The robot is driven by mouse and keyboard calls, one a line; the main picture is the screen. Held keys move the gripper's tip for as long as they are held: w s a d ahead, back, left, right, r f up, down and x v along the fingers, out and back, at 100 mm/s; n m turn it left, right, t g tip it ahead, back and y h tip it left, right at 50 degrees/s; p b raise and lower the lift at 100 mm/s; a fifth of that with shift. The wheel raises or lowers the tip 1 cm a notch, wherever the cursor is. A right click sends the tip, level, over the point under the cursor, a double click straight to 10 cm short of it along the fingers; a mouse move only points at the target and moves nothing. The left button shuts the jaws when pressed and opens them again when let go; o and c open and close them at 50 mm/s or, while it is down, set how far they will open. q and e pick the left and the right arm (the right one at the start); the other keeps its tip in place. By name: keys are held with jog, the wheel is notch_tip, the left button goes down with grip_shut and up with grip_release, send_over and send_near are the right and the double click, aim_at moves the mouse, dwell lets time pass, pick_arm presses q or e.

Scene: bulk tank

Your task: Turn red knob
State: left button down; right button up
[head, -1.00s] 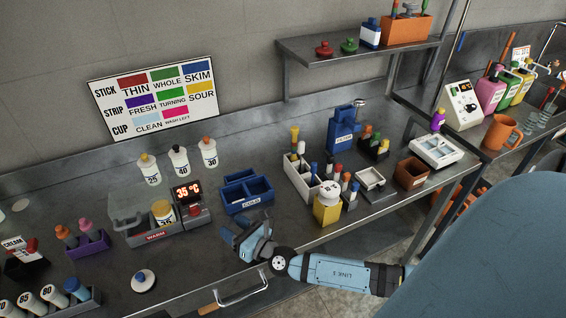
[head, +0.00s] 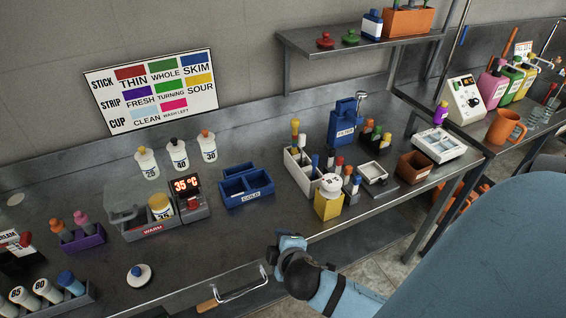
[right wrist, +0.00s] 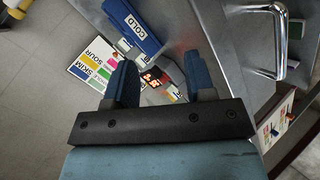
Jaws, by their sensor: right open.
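A red knob-shaped piece (head: 326,40) sits on the wall shelf, beside a similar green one (head: 350,37). I cannot tell whether this red piece is the task's knob. My right gripper (head: 290,240) is at the front edge of the bench, below the blue COLD box and far from the shelf. In the right wrist view the fingers of my right gripper (right wrist: 163,82) are apart with nothing between them. My left gripper is not in view.
A metal handle (head: 242,290) juts from the bench front, left of my right gripper. A shelf (head: 300,45) overhangs the back.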

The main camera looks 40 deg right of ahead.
jog(key=s+a+f+m+g+y+b, duration=0.1)
jog(key=s+a+f+m+y+b, duration=0.1)
jog(key=s+f, duration=0.1)
jog(key=shift+s+a+f+m+g+b, duration=0.3)
jog(key=shift+s+a+f+m, duration=0.1)
jog(key=shift+s, duration=0.05)
jog(key=shift+c, duration=1.4)
jog(key=shift+w, duration=0.1)
